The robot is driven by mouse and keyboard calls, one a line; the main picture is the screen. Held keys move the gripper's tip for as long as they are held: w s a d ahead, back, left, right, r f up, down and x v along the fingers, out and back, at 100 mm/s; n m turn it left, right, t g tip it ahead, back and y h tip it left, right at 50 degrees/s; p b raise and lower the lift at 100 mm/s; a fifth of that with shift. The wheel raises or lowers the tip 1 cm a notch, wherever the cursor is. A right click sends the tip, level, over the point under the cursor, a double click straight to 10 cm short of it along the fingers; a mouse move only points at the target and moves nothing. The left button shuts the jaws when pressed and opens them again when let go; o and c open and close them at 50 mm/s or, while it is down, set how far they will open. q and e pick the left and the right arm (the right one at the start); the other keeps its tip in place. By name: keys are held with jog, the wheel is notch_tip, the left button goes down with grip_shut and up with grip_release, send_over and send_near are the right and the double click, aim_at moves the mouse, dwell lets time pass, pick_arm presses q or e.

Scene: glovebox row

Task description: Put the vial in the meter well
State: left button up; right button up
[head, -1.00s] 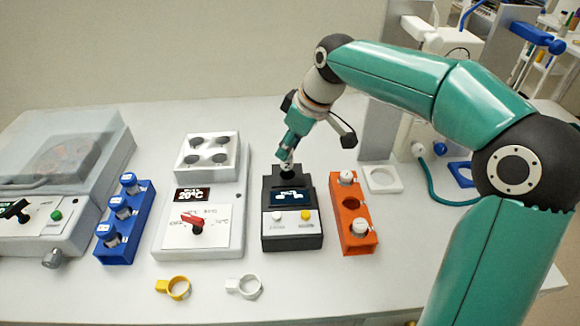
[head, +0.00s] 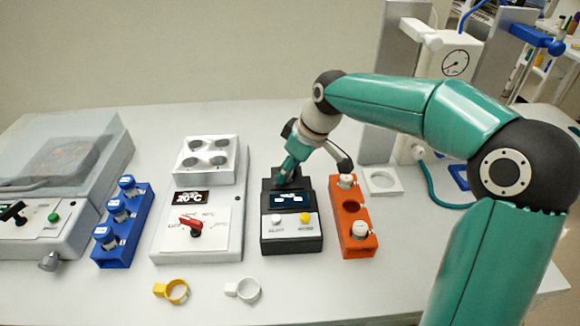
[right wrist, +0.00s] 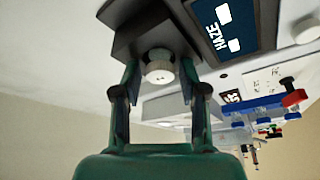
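The meter (head: 292,238) is a dark box with a lit display, a white button and a yellow button; its well is at the back. My right gripper (head: 286,182) is down at that well, and in the head view it hides the vial. In the right wrist view, the white-capped vial (right wrist: 160,70) sits in the dark well of the meter (right wrist: 125,47). The fingers of my right gripper (right wrist: 160,80) stand on both sides of the cap, with a visible gap to each side. My left gripper is not in view.
Right of the meter, an orange rack (head: 353,205) holds two white-capped vials and an empty middle hole. Left are a white device with a red knob (head: 190,223) and a blue rack (head: 120,253) of vials. Yellow (head: 177,291) and white (head: 246,290) rings lie in front.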

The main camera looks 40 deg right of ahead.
jog(key=shift+o, duration=0.2)
jog(key=shift+r, duration=0.1)
jog(key=p+v, duration=0.1)
jog(key=v, duration=1.1)
dwell(0.3)
